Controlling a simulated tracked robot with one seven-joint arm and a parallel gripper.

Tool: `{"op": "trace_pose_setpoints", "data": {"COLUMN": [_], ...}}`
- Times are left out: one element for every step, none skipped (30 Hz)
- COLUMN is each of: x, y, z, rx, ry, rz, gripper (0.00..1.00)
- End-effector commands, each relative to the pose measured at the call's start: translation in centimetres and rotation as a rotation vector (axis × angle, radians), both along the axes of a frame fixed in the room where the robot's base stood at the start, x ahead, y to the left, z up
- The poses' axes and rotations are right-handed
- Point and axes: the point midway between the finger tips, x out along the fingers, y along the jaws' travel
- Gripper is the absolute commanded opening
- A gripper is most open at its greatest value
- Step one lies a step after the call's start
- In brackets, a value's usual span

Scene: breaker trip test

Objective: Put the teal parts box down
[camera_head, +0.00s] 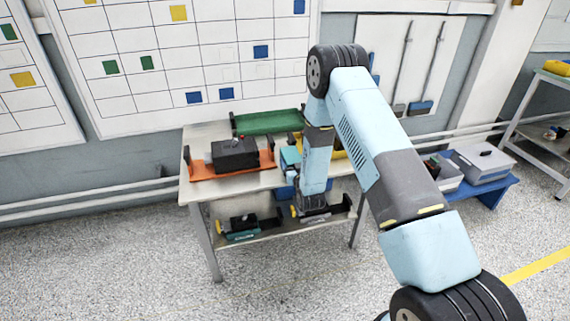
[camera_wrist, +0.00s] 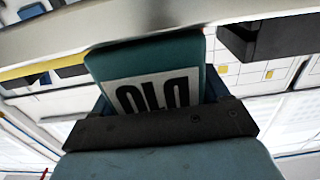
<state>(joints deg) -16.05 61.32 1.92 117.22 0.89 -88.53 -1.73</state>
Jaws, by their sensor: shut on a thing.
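The teal parts box (camera_wrist: 140,58) fills the middle of the wrist view, with a white label and large dark characters that appear upside down. My gripper (camera_wrist: 160,122) is shut on it, and its dark body hides the near end of the box. In the head view my arm reaches down over the front of the workbench (camera_head: 207,190). A small teal patch (camera_head: 290,157) shows just left of my arm there; I cannot tell whether it is the held box. Whether the box touches any surface is not clear.
An orange tray (camera_head: 262,173) with a black case (camera_head: 234,153) stands on the bench top, with a green tray (camera_head: 268,122) behind. Black items with yellow ends (camera_head: 243,224) sit on the lower shelf. Grey boxes (camera_head: 482,160) stand on a blue stand at right.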

Motion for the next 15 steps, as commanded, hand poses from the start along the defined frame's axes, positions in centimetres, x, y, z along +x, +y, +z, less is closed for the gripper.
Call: {"op": "trace_pose_setpoints", "data": {"x": [0.02,0.03,0.03,0.03,0.02,0.02,0.02,0.02,0.01,0.01,-0.01,-0.01,-0.01,-0.01,-0.01], "y": [0.01,0.02,0.01,0.01,0.01,0.01,0.01,0.00,0.00,-0.01,-0.01,-0.01,-0.01,-0.01,-0.01], "z": [-0.19,-0.20,-0.18,-0.16,-0.16,-0.16,-0.16,-0.18,-0.24,-0.32,-0.35,-0.33,-0.33,-0.32,-0.33], "rx": [0.000,0.001,0.001,0.001,0.001,0.001,0.001,0.001,0.000,0.000,0.000,0.000,0.000,0.000,0.000], "ry": [-0.001,-0.002,-0.002,-0.002,-0.002,-0.002,-0.002,-0.002,-0.001,-0.001,0.000,-0.001,0.000,0.000,0.000], "rz": [0.000,0.000,0.000,0.000,0.000,0.000,0.000,0.000,0.000,0.000,0.000,0.000,0.000,0.000,0.000], "gripper": [0.32,0.32,0.32,0.32,0.32,0.32,0.32,0.32,0.32,0.32,0.77,0.80,0.83,0.86,0.90]}}
